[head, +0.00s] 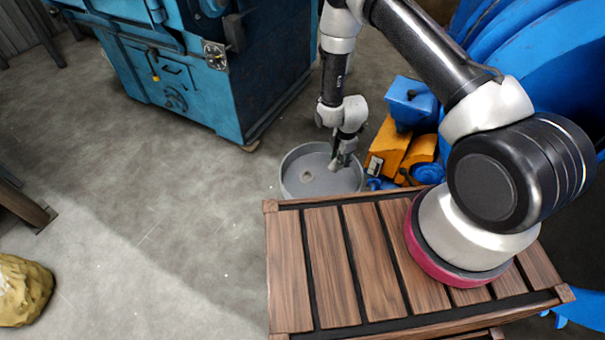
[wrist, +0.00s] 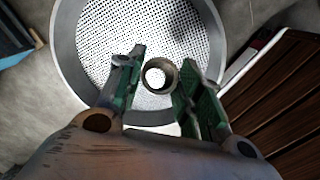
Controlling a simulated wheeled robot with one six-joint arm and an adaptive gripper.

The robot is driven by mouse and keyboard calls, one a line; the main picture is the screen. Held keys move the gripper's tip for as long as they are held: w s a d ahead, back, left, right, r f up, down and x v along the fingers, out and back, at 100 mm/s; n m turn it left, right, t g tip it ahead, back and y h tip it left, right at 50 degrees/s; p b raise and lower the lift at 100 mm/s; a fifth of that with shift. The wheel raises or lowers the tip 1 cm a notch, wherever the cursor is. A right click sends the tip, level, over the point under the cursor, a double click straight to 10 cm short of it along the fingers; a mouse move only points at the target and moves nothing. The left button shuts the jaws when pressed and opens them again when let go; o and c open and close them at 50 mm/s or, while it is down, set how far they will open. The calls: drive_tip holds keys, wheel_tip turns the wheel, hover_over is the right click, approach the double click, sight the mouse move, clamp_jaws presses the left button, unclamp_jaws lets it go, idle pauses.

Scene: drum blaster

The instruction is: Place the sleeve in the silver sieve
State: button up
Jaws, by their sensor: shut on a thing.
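The silver sieve (head: 289,172) is a round grey pan with a raised rim, standing beyond the wooden platform in the head view. In the wrist view the sieve (wrist: 66,62) fills the upper middle, and its perforated bottom shows. The sleeve (wrist: 160,88) is a short, dull metal ring with an open bore, between my fingers. My gripper (wrist: 158,74) is shut on it and points down over the sieve. In the head view my gripper (head: 339,163) is over the right part of the sieve. The gap between sleeve and sieve bottom is hard to judge.
A slatted wooden platform (head: 328,262) lies just in front of the sieve. Blue and orange items (head: 392,146) stand close to its right. A large blue machine (head: 190,75) is at the back left. A yellowish lump (head: 24,290) lies at far left. The floor between is clear.

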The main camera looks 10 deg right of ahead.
drive_tip(key=f, duration=0.5)
drive_tip(key=shift+a+f, duration=0.25)
drive_tip(key=shift+d+f, duration=0.1)
drive_tip(key=shift+f, duration=2.1)
drive_tip(key=shift+f, duration=0.1)
drive_tip(key=o, duration=1.2)
